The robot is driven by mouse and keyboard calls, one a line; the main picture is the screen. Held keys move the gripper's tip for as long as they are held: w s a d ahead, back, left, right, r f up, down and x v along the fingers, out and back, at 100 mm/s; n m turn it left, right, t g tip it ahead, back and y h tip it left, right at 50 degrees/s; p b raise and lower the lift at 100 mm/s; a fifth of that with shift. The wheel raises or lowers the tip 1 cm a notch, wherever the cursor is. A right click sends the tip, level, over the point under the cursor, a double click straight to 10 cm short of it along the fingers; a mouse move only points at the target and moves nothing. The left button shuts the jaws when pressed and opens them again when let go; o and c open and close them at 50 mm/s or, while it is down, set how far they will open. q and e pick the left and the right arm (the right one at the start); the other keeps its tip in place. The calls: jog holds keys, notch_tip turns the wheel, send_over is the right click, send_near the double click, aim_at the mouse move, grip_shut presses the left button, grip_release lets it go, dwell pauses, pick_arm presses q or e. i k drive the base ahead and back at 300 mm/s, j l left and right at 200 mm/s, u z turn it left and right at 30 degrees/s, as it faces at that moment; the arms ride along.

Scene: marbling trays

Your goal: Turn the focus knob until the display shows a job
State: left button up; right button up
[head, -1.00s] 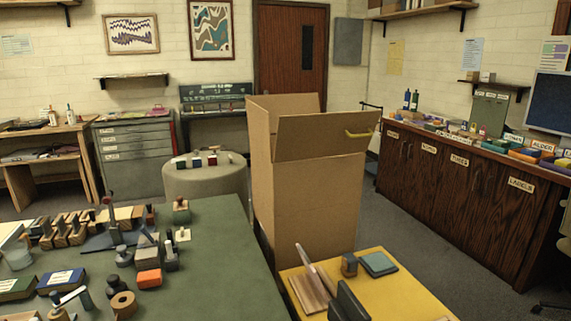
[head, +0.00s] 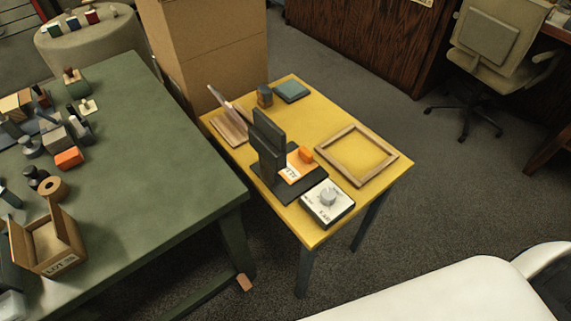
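A small box with a white top face and a round grey knob (head: 327,198) sits at the near corner of the yellow table (head: 378,187). Small print marks its face, too small to read. Just behind it stands a dark upright device (head: 268,142) on a dark base, with an orange-and-white label and an orange block (head: 305,154) on it. A thin tilted panel on a wooden stand (head: 229,128) is at the table's left edge. I cannot make out any display reading. Neither gripper is in view.
A wooden frame (head: 356,153) and a teal pad (head: 291,91) lie on the yellow table. A green table (head: 160,165) with stamps and a wooden box (head: 47,243) stands to the left. A tall cardboard box (head: 205,50) is behind. Open floor lies right, with an office chair (head: 490,60).

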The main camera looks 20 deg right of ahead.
aim_at(327, 197)
jog(key=l+z, duration=0.2)
jog(key=z, duration=0.65)
